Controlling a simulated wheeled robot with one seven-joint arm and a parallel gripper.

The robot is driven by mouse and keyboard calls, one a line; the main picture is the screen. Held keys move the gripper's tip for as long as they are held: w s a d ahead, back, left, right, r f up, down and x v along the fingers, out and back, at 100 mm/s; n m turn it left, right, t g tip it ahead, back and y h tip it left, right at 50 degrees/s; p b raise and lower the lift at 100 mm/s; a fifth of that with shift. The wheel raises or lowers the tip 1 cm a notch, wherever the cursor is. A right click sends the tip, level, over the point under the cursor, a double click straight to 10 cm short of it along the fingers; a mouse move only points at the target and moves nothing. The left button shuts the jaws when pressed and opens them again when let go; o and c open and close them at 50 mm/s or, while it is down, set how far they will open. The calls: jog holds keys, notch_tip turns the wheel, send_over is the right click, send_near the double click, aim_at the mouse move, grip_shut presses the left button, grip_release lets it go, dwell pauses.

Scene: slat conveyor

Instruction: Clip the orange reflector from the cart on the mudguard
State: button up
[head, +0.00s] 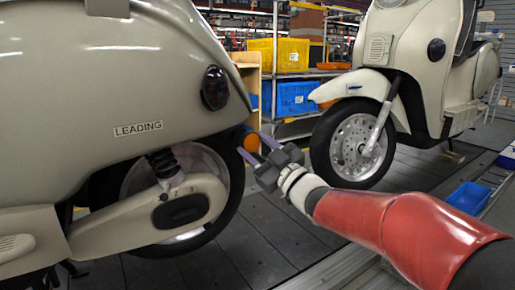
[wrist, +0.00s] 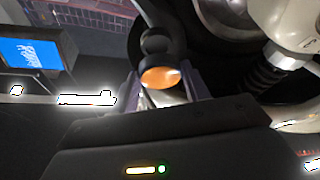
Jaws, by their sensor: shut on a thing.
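The orange reflector (head: 250,142) is a small round disc in a dark housing at the rear of the left cream scooter (head: 90,65). It shows also in the wrist view (wrist: 160,77), between my two fingers. My gripper (head: 255,147) is shut on the reflector, its purple-grey fingers on either side. The dark mudguard (head: 235,133) lies over the rear wheel (head: 228,180), right behind the reflector. Reflector and mudguard edge overlap in the head view; I cannot tell whether it is seated. The clip side is hidden.
A second cream scooter (head: 420,55) stands at the right, its front wheel (head: 352,145) near my forearm. A blue tray (head: 468,197) lies at the right edge. Yellow (head: 280,56) and blue bins (head: 295,97) stand on shelves behind. Dark slats (head: 275,225) between the scooters are clear.

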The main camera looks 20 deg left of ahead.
jog(key=shift+w+a, duration=0.15)
jog(key=shift+a, duration=0.1)
jog(key=shift+w+a, duration=0.75)
jog(key=shift+a, duration=0.1)
jog(key=shift+w+a, duration=0.2)
dwell(0.9)
jog(key=o, duration=1)
